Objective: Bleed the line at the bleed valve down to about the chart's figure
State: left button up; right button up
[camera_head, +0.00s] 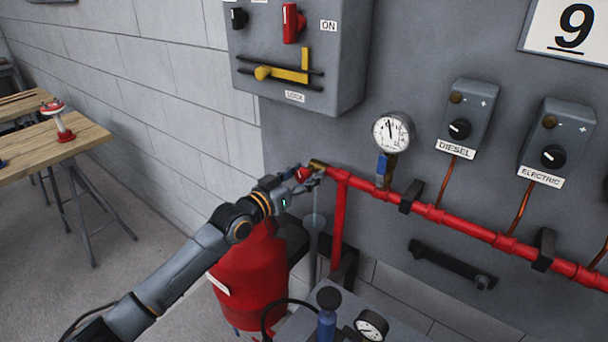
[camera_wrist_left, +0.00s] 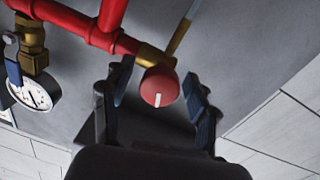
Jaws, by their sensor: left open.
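The bleed valve's round red knob (camera_wrist_left: 158,87) has a white mark and sits on a brass fitting at the end of the red pipe (camera_head: 455,220). My left gripper (camera_head: 308,178) is at this knob, which is partly hidden behind it in the head view. In the left wrist view the open fingers (camera_wrist_left: 162,98) stand on either side of the knob, with gaps showing. A round gauge (camera_head: 393,132) stands on the line right of the valve, its needle near the top; its figures are too small to read. A card (camera_head: 570,30) reads 9. My right gripper is not in view.
A grey panel box (camera_head: 297,55) with a yellow lever hangs above the valve. DIESEL (camera_head: 467,118) and ELECTRIC (camera_head: 556,140) boxes are at the right. A red tank (camera_head: 248,275) and a second gauge (camera_head: 371,325) are below. A wooden table (camera_head: 35,145) stands at the left.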

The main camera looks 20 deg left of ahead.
pick_arm(q)
jog(key=c, duration=1.2)
jog(key=m, duration=0.3)
jog(key=shift+m, duration=0.4)
jog(key=o, duration=1.2)
jog(key=shift+s+a+f, duration=0.1)
jog(key=shift+s+a, duration=0.1)
jog(key=shift+s, duration=0.25)
jog(key=v, duration=1.1)
jog(key=shift+r, duration=0.25)
